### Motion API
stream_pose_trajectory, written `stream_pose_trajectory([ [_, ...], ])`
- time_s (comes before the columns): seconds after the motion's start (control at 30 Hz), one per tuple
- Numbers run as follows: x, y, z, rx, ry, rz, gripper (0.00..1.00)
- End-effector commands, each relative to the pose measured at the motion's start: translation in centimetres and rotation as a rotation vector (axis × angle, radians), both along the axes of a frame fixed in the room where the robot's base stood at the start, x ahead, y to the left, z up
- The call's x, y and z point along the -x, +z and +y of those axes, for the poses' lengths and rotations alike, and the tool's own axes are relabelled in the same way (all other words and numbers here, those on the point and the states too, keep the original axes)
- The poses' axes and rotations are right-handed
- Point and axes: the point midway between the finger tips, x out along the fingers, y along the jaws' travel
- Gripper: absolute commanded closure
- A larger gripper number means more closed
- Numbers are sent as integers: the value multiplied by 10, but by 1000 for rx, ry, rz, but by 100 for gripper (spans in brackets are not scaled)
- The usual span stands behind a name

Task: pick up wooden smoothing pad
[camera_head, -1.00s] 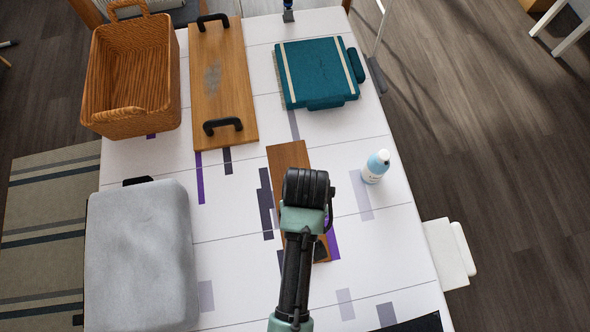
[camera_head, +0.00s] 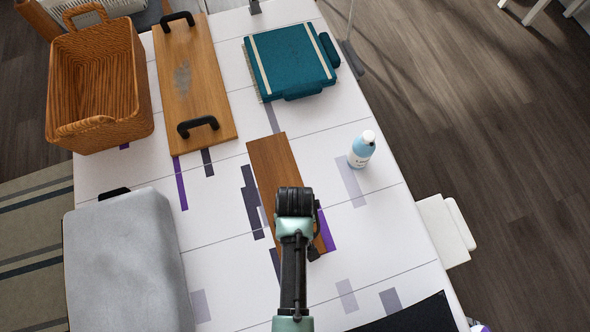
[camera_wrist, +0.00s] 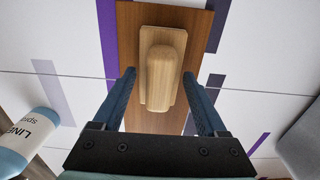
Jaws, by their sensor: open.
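The wooden smoothing pad (camera_wrist: 161,70) is a pale wood block with a raised rounded grip. In the wrist view it lies on a darker brown board (camera_wrist: 190,20). My gripper (camera_wrist: 159,75) is open, with one finger on each side of the pad's near end. No contact between the fingers and the pad is visible. In the head view the brown board (camera_head: 268,160) lies near the middle of the white table. My arm covers the board's near part there and hides the pad.
A spray bottle (camera_head: 362,149) stands right of the board. A grey padded block (camera_head: 125,260) lies at the left. A wooden tray with black handles (camera_head: 195,85), a wicker basket (camera_head: 95,90) and a teal folded item (camera_head: 290,60) lie farther back.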

Motion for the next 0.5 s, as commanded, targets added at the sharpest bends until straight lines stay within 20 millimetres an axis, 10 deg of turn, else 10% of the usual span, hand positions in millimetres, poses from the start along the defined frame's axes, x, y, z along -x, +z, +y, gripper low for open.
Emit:
stream_pose_trajectory([
  [0.23,0,-1,0,0,0,-1,27],
  [0.5,0,-1,0,0,0,-1,75],
])
